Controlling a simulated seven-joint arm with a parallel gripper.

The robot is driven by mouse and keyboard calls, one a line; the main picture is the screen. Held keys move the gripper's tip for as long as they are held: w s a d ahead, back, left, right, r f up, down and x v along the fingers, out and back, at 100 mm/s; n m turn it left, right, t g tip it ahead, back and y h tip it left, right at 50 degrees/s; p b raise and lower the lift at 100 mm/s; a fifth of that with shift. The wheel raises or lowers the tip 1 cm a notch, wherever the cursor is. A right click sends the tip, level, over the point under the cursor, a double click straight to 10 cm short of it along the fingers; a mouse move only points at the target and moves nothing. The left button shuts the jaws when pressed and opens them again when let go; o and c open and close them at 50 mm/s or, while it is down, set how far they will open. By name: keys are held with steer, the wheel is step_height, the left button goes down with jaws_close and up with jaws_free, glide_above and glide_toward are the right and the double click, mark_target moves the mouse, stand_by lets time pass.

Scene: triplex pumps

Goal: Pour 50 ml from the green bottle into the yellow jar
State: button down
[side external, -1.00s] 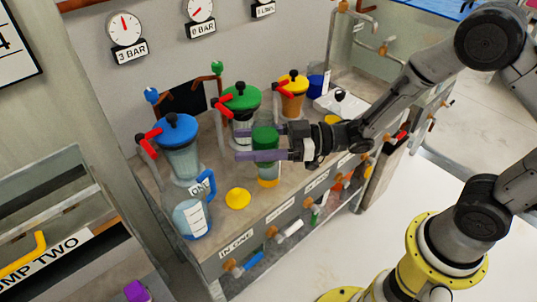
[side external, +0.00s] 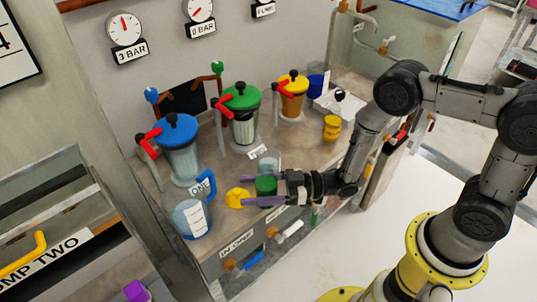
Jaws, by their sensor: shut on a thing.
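My gripper (side external: 250,190) is low over the front of the counter, its jaws around a green part (side external: 265,185) that I take to be the green bottle. Its two purple fingers lie on either side of this part. A clear, glassy shape (side external: 268,163) shows just behind the upper finger; I cannot tell whether it belongs to the bottle, nor how the bottle is tilted. A small yellow jar (side external: 332,127) stands apart on the counter, right of the orange pump. A low yellow round piece (side external: 237,197) lies left of my fingers, partly hidden; I cannot tell if they touch.
A blue-handled jug (side external: 193,218) stands at the counter's front left. Blue (side external: 180,150), green (side external: 240,115) and orange (side external: 292,98) lidded pumps with red levers line the back. Labelled taps run along the counter's front. Some counter is clear between the pumps and my gripper.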

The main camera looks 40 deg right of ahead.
mark_target(260, 168)
steer(key=shift+f, duration=0.4)
steer(key=shift+r, duration=0.1)
steer(key=r+m, duration=0.1)
steer(key=r, duration=0.1)
steer(key=r+m, duration=0.1)
steer(key=r, duration=0.1)
steer(key=w+d+r+m, duration=0.1)
steer(key=r+m, duration=0.1)
steer(key=shift+r+t, duration=0.3)
steer(key=m, duration=0.1)
steer(key=r+m, duration=0.1)
steer(key=m, duration=0.1)
steer(key=w+d+r+m, duration=0.1)
steer(key=shift+m+t+y, duration=0.3)
steer(key=shift+s+r+m, duration=0.1)
steer(key=shift+r+m, duration=0.1)
steer(key=shift+m, duration=0.4)
stand_by(1.0)
